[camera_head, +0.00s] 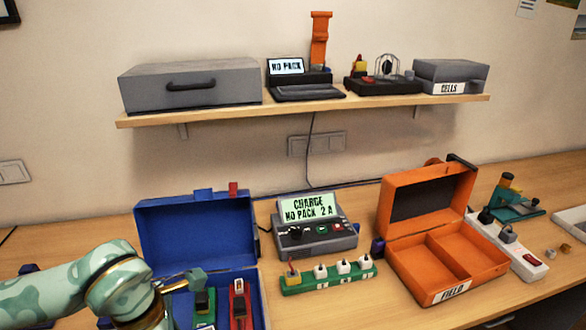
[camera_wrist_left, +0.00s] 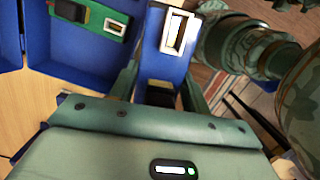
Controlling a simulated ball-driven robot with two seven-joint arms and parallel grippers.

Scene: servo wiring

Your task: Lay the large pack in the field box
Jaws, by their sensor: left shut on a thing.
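The orange field box (camera_head: 452,293) stands open at the right of the table, its lid leaned back. Its two compartments look empty, and a FIELD label is on its front. My left gripper (camera_wrist_left: 162,92) is shut on a blue pack (camera_wrist_left: 178,62) with a pale-framed window, seen in the left wrist view. In the head view my left wrist is at the lower left, over the front of the open blue box (camera_head: 197,233), and hides most of the held pack. I cannot tell the pack's size for certain. My right gripper is not in view.
A green pack (camera_head: 203,308) and a red pack (camera_head: 240,300) are in the blue box. A charger (camera_head: 315,236) and a green socket strip (camera_head: 328,279) stand between the boxes. A white power strip (camera_head: 525,262) lies right of the field box. A shelf (camera_head: 300,105) hangs above.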

